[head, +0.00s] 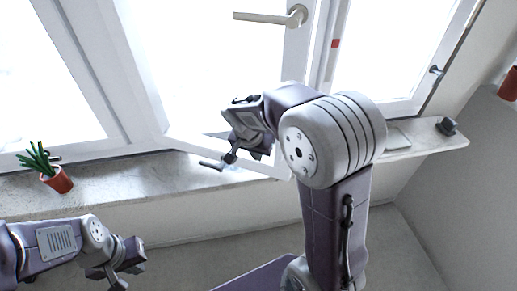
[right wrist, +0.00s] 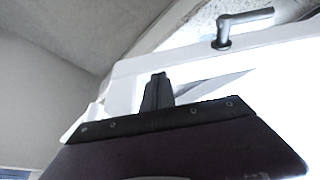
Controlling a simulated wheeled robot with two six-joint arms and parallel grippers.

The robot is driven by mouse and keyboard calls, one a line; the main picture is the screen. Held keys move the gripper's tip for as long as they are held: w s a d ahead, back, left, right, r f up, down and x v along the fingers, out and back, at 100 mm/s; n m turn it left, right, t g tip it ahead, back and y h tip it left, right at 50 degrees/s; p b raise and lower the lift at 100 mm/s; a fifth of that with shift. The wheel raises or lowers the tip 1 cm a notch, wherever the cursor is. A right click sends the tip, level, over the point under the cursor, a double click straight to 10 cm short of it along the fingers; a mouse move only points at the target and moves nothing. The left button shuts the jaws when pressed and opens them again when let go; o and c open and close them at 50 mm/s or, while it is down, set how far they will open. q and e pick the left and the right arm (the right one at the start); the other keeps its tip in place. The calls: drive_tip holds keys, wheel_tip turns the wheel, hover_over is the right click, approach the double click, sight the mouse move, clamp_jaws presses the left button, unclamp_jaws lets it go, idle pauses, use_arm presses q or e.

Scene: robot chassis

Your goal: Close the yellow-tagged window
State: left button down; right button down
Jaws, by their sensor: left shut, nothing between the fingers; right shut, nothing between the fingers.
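A white window sash (head: 225,153) stands swung inward over the sill in the head view, with a lever handle (head: 270,17) on its right edge. No yellow tag is visible; a red tag (head: 335,43) is on the frame to its right. My right gripper (head: 212,165) is shut and empty, near the sash's lower edge; contact cannot be told. In the right wrist view its fingers (right wrist: 157,88) are together in front of a white frame (right wrist: 190,66) with a handle (right wrist: 240,25). My left gripper (head: 119,284) is shut and empty, low at the left, away from the window.
The window sill (head: 130,190) runs beneath the windows. A potted plant (head: 55,178) stands on its left part. A small dark object (head: 447,126) sits at its right end. A red object (head: 509,84) shows at the right edge. The sill between plant and sash is clear.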

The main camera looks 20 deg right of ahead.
use_arm(q)
drive_tip(key=shift+r, duration=0.3)
use_arm(e)
drive_tip(key=shift+w+d, duration=0.45)
drive_tip(key=shift+w, duration=0.05)
